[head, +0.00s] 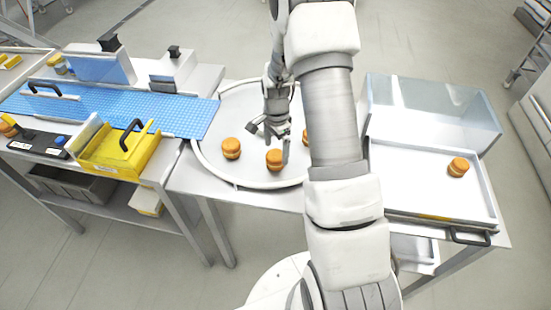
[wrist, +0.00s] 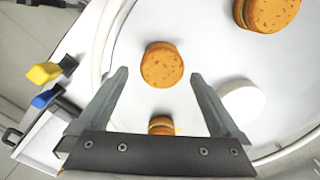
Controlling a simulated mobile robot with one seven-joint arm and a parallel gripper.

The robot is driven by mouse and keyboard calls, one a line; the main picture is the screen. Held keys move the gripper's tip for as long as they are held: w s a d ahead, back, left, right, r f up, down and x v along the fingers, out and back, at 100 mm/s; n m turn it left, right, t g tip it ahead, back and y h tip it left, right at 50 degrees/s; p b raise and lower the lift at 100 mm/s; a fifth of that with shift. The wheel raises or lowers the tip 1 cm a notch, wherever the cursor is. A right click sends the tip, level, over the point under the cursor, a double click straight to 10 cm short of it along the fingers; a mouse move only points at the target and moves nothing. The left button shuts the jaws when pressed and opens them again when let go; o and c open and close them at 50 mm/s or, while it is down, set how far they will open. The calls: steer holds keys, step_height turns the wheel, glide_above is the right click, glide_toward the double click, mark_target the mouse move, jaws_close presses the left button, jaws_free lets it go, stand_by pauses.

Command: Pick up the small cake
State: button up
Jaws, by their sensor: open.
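Several small orange-brown round cakes sit on a white round table with a raised rim (head: 205,165). One cake (head: 275,159) stands near its front edge, another cake (head: 231,148) is to its left, and a third (head: 305,137) is partly hidden by my arm. My gripper (head: 268,142) is open and empty above them. In the wrist view, one cake (wrist: 162,65) lies ahead, between the lines of the open fingertips (wrist: 158,76). Another cake (wrist: 161,124) is partly covered by the gripper body, and a larger-looking one (wrist: 268,12) is at the top right.
A white tray (head: 415,165) at the right holds one cake (head: 458,167), with a clear panel (head: 435,105) behind it. A blue belt (head: 170,113) and a yellow box (head: 110,150) stand at the left. A white disc (wrist: 242,100) lies right of the fingers.

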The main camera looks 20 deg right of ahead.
mark_target(275, 154)
steer(key=shift+w+a+f+p, duration=0.1)
steer(key=shift+f+p, duration=0.15)
steer(key=shift+f, duration=0.9)
steer(key=shift+w+f+p, duration=0.1)
steer(key=shift+f+p, duration=0.15)
steer(key=shift+f, duration=0.9)
steer(key=c, duration=0.8)
steer(key=shift+o, duration=0.2)
steer(key=shift+r, duration=0.25)
